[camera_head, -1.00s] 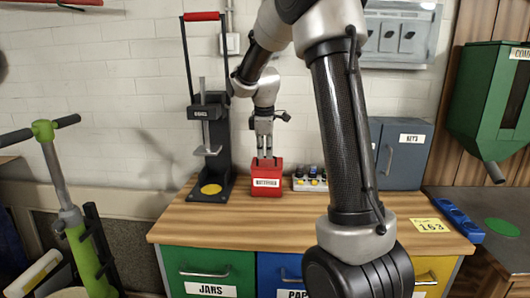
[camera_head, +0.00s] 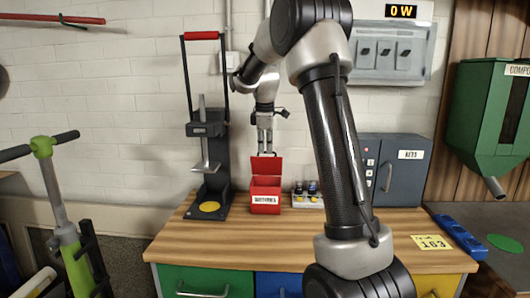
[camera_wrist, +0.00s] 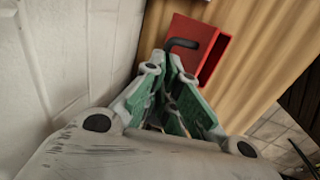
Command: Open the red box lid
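The red box (camera_head: 265,201) stands on the wooden bench with a white label on its front. Its lid (camera_head: 266,166) is raised upright at the back, and the box is open below it. The wrist view shows the red lid (camera_wrist: 196,30) with a black handle (camera_wrist: 184,43). My gripper (camera_head: 265,150) points down just above the raised lid. In the wrist view its green-padded fingers (camera_wrist: 170,66) have a gap between them, with their tips close to the handle. I cannot tell whether they touch it.
A black press (camera_head: 211,150) with a red handle stands left of the box. A tray of small bottles (camera_head: 307,197) is close on the right, then a grey cabinet (camera_head: 401,170). A blue holder (camera_head: 459,236) lies at the bench's right end. The front strip is clear.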

